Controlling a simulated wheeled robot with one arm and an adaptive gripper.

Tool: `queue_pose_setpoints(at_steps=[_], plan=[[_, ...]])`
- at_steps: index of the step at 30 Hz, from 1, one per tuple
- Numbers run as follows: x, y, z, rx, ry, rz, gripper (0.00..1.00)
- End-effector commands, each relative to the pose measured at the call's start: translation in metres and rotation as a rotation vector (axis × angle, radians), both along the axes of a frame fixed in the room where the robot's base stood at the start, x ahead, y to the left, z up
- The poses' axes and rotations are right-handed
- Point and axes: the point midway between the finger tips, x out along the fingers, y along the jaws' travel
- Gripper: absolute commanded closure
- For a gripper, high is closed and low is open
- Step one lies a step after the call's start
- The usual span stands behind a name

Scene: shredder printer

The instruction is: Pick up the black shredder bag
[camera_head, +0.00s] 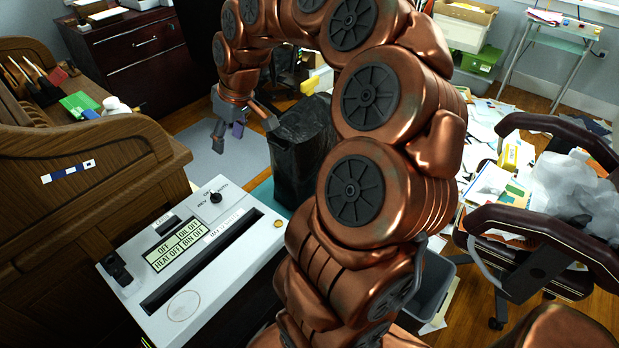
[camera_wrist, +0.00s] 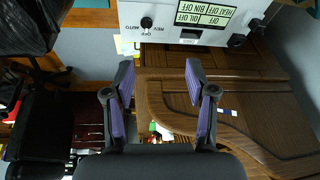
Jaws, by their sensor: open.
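The black shredder bag (camera_head: 298,160) stands upright on the floor behind the shredder in the head view, with its right side partly hidden by my arm. In the wrist view a black shape at the top left looks like the same bag (camera_wrist: 30,25). My gripper (camera_head: 243,132) hangs just left of the bag's top in the head view. Its right finger is close to the bag's upper left edge; I cannot tell if they touch. In the wrist view my gripper (camera_wrist: 159,78) is open, with purple pads apart and nothing between them.
The white shredder (camera_head: 205,250) stands in front with its panel and slot up. A wooden roll-top desk (camera_head: 90,190) is at the left, a dark cabinet (camera_head: 140,50) behind. At the right are an office chair (camera_head: 530,240), a grey bin (camera_head: 435,285) and scattered papers.

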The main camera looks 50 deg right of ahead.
Motion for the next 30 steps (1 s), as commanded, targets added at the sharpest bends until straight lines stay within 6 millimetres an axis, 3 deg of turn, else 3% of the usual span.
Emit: queue_pose_setpoints(at_steps=[1,6,9,12,16,30], plan=[[0.008,-0.031,-0.026,-0.001,-0.020,-0.033,0.44],[0.013,-0.116,-0.066,-0.029,-0.068,-0.112,0.44],[0.008,-0.149,-0.082,-0.042,-0.080,-0.145,0.44],[0.005,-0.169,-0.091,-0.053,-0.084,-0.165,0.44],[0.006,-0.177,-0.100,-0.057,-0.086,-0.173,0.44],[0.023,-0.176,-0.132,-0.056,-0.084,-0.170,0.44]])
